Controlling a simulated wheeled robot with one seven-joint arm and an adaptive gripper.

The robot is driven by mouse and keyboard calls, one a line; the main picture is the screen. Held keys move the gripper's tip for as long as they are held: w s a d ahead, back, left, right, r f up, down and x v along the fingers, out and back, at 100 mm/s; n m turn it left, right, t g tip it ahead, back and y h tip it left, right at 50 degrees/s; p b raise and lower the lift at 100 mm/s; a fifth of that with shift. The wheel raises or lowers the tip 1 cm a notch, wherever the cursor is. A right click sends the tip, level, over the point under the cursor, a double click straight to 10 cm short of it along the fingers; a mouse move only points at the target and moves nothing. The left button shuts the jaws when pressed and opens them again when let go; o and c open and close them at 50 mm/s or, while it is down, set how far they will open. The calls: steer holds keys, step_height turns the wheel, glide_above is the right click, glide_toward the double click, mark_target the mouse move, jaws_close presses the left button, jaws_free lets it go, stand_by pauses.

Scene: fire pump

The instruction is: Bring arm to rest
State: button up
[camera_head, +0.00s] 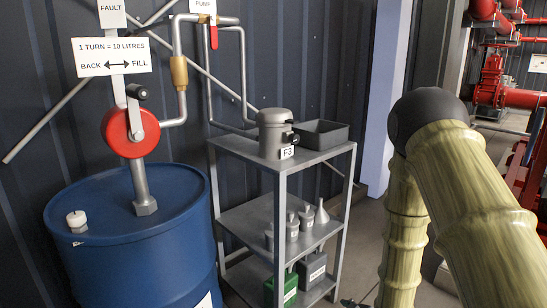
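My arm (465,190) fills the right side of the head view. It is pale green and ringed like bamboo, with a dark round joint at its top. It is bent sharply: one link comes down toward the lower right corner and another hangs behind it to the bottom edge. My gripper cannot be made out in the picture, so its fingers and anything in them are hidden. A small dark shape at the bottom edge, left of the hanging link, is too little to identify.
A blue drum (135,240) with a red-wheeled hand pump (130,132) stands at left. Beside it, a grey shelf rack (310,157) holds a grey can (273,135), a tray (320,134) and several small containers. Red pipework (490,85) lies behind my arm. Floor shows between rack and arm.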

steer(key=s+d+f+m+g+h, duration=0.1)
steer(key=s+f+m+g, duration=0.2)
steer(key=s+f, duration=0.55)
steer(key=s+f+m+g+h, duration=0.1)
steer(key=s+f+m+g, duration=0.15)
steer(key=s+f, duration=0.65)
steer(key=s+d+m+g+h, duration=0.1)
steer(key=s+m+g, duration=0.3)
steer(key=s, duration=1.8)
step_height(320, 180, up, 23)
steer(key=p, duration=2.3)
steer(key=shift+w+f, duration=0.15)
steer(key=shift+w, duration=0.15)
